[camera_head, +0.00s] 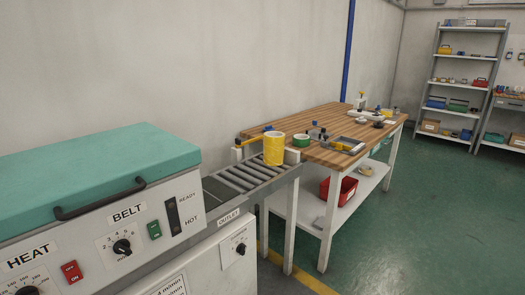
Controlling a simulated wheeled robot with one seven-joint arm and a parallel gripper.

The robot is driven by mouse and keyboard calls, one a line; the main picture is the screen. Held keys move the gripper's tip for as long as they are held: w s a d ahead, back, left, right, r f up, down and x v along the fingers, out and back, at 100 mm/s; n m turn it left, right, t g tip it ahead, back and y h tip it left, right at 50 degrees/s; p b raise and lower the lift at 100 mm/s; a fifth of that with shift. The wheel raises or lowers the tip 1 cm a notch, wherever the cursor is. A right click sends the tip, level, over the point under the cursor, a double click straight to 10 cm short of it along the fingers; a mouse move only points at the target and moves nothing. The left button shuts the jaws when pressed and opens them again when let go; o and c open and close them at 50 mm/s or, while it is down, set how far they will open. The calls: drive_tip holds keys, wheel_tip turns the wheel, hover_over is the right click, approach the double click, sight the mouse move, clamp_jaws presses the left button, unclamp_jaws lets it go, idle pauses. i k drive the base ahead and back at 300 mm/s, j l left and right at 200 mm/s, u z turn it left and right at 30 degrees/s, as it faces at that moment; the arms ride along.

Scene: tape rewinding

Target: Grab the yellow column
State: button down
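The yellow column (274,149) is a short upright cylinder at the end of the grey roller outlet (246,173), beside the near edge of the wooden workbench (325,119). Its top shows a paler ring. My gripper does not show in this view.
The machine with a teal lid (90,175) fills the left foreground. A green roll (301,140) and a grey tray (343,146) sit on the bench near the column. A red bin (339,190) is on the lower shelf. The green floor (440,220) at right is clear.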

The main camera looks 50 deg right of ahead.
sight(273, 141)
drive_tip(key=i+l+z, duration=0.35)
drive_tip(key=i+l, duration=0.2)
drive_tip(key=l, duration=0.45)
drive_tip(key=i+l+z, duration=0.35)
drive_tip(key=i+l, duration=0.3)
drive_tip(key=l, duration=0.25)
drive_tip(key=i+l+z, duration=0.35)
drive_tip(key=i+l, duration=0.3)
drive_tip(key=i, duration=0.1)
